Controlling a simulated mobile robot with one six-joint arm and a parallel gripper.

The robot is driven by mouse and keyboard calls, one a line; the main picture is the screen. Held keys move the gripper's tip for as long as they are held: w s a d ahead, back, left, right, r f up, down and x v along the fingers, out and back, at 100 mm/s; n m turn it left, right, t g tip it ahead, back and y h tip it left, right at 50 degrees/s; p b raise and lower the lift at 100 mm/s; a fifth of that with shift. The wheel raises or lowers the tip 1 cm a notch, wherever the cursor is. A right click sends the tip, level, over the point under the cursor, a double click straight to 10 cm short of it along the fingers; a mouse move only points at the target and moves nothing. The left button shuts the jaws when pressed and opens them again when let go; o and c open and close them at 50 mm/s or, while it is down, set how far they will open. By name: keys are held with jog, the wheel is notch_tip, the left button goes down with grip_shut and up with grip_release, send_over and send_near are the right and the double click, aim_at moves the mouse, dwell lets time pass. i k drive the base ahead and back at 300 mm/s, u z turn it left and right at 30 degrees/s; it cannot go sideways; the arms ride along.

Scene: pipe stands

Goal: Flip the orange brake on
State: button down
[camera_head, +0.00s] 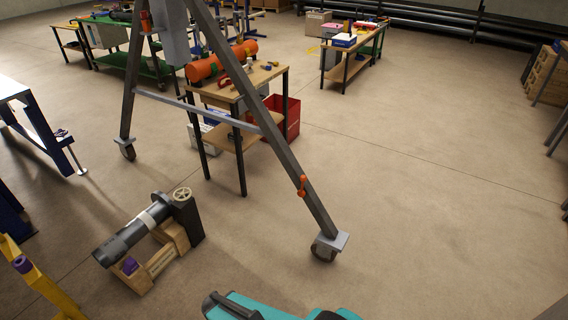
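A small orange brake lever (301,186) sits on the right leg of a grey A-frame stand (255,105), a little above that leg's caster wheel (323,250). It looks roughly upright along the leg. It is too small to tell whether it is on or off. A second orange lever (145,21) shows on the stand's left leg near the top of the picture; that leg has its own caster wheel (128,152). My gripper is not in view, and nothing is seen touching either lever.
A black pipe on a wooden cradle (160,262) lies on the floor at lower left. A wooden table (262,75) with an orange cylinder (205,68) stands behind the frame. A teal object (262,303) shows at the bottom edge. The floor right of the caster is clear.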

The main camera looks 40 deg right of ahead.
aim_at(301, 193)
jog(key=u, duration=0.1)
jog(key=i, duration=0.85)
jog(key=u, duration=0.25)
